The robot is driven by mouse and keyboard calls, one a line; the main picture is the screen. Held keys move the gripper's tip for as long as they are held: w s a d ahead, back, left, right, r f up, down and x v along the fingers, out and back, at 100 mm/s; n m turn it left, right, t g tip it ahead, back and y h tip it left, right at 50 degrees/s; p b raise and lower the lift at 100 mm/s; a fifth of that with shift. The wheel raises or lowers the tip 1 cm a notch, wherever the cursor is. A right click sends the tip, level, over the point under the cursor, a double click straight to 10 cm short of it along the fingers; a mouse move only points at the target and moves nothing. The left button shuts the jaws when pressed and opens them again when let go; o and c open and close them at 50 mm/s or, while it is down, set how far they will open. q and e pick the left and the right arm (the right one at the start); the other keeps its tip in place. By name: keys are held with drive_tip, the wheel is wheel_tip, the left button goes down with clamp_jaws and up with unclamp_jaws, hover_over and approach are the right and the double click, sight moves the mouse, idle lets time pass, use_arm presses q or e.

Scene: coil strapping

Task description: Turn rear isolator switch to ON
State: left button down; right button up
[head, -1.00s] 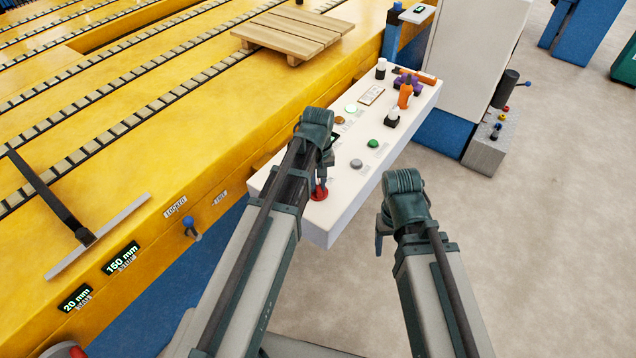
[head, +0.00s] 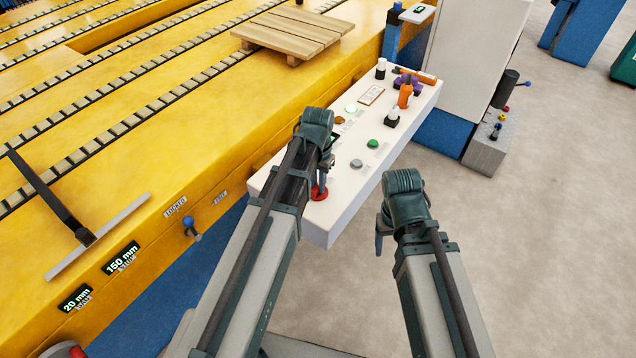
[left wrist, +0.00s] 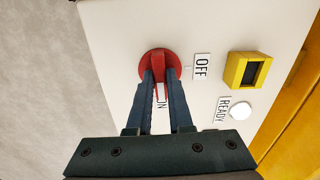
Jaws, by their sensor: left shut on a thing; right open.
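The red rotary switch (left wrist: 158,64) sits on the white panel in the left wrist view. An OFF label (left wrist: 202,67) is to the right of it. A second label (left wrist: 161,101), partly hidden and ending in N, shows between my fingers below it. My left gripper (left wrist: 160,80) is shut on the red switch's handle, which runs down the picture between the fingertips. In the head view the red switch (head: 319,194) is at the near end of the white console, with my left gripper (head: 322,184) on it. My right gripper (head: 379,246) is open, apart from the console.
A yellow-framed display (left wrist: 248,70) and a white READY button (left wrist: 240,109) are beside the switch. The yellow conveyor bed (head: 150,130) lies left.

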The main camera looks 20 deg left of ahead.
use_arm(q)
drive_tip(key=shift+m, duration=0.4)
drive_tip(key=c, duration=0.8)
unclamp_jaws()
drive_tip(key=shift+r, duration=0.1)
wheel_tip(320, 180, up, 14)
drive_tip(key=p, duration=1.4)
drive_tip(key=shift+f, duration=0.2)
